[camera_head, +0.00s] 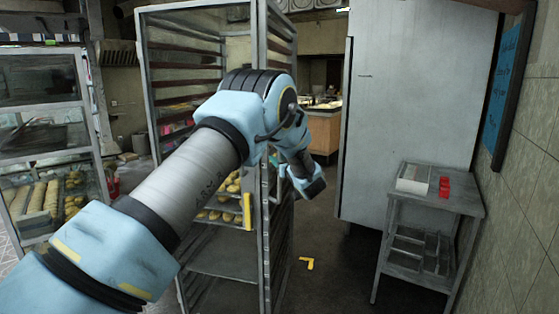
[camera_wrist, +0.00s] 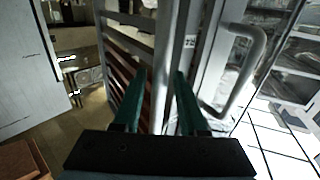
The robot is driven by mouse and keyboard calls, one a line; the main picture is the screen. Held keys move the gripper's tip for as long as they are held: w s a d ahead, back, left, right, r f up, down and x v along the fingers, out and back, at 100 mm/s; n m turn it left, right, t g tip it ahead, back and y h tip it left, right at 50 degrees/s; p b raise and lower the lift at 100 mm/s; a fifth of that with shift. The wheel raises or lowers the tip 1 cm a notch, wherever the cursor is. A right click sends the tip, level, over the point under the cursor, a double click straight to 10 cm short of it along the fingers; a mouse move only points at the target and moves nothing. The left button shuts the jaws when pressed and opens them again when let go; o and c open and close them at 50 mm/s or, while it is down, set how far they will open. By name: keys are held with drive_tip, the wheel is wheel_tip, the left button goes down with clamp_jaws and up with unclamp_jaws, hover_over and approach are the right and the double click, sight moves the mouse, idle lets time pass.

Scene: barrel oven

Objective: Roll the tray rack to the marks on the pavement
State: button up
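The tray rack (camera_head: 277,235) is a tall metal frame on the left of centre in the head view, with many shelf runners and trays of pastries low down. My arm crosses in front and hides part of it. My gripper (camera_head: 308,186) is beside the rack's right side. In the wrist view, its green fingers (camera_wrist: 156,78) stand apart, with an upright metal post of the rack (camera_wrist: 166,50) showing between or just beyond them; I cannot tell contact. One yellow L-shaped mark (camera_head: 307,263) lies on the floor right of the rack.
A tall grey cabinet (camera_head: 410,110) and a metal side table (camera_head: 440,197) with red items stand at right, against a tiled wall. A glass pastry display (camera_head: 42,120) is at left.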

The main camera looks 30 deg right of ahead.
clamp_jaws()
idle(1.1)
